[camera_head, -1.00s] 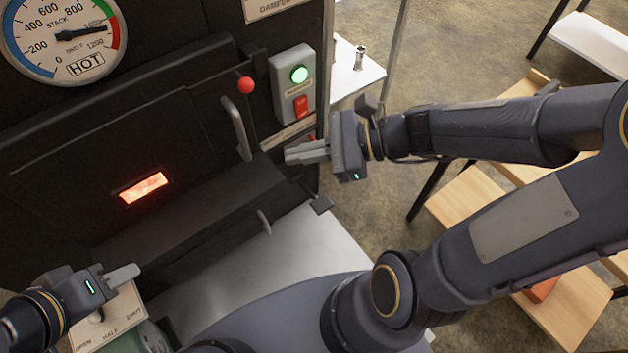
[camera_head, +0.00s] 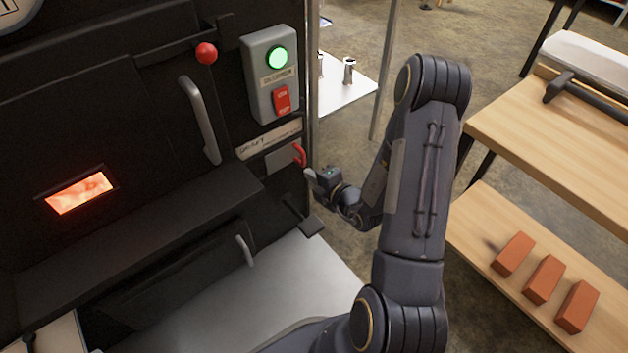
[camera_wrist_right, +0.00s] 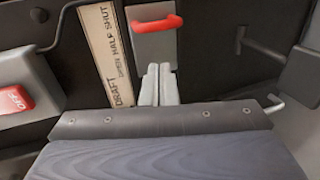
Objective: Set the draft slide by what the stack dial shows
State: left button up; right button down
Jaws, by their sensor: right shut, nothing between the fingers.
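The draft slide's red handle (camera_head: 299,154) sits on a grey plate (camera_head: 281,157) at the stove's right edge. In the right wrist view the red handle (camera_wrist_right: 156,24) is just beyond my fingertips. My right gripper (camera_head: 309,174) is shut and empty, just below and beside the handle; its fingers (camera_wrist_right: 160,70) point at the grey plate. Contact cannot be told. The label strip (camera_wrist_right: 112,60) reads DRAFT, OPEN, HALF, SHUT. Only the lower edge of the stack dial (camera_head: 15,14) shows at top left; its needle is out of view. My left gripper is out of view.
A switch box (camera_head: 270,78) with a lit green lamp is above the slide. A red-knobbed lever (camera_head: 206,53) and a door handle (camera_head: 200,120) stick out at left. A metal post (camera_head: 388,70) and a wooden bench (camera_head: 555,130) stand right; bricks (camera_head: 543,280) lie on its lower shelf.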

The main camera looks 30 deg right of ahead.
aim_at(289, 156)
jog(key=b+x, duration=0.2)
jog(key=x, duration=0.8)
jog(key=shift+w, duration=0.1)
jog(key=shift+w, duration=0.1)
jog(key=shift+w+d, duration=0.1)
jog(key=shift+d, duration=0.5)
jog(key=shift+a+r, duration=0.1)
jog(key=shift+a, duration=0.55)
jog(key=f+p+v, duration=0.1)
jog(key=p+v, duration=0.1)
jog(key=v, duration=0.7)
jog(key=shift+s, duration=0.35)
jog(key=shift+d, duration=0.15)
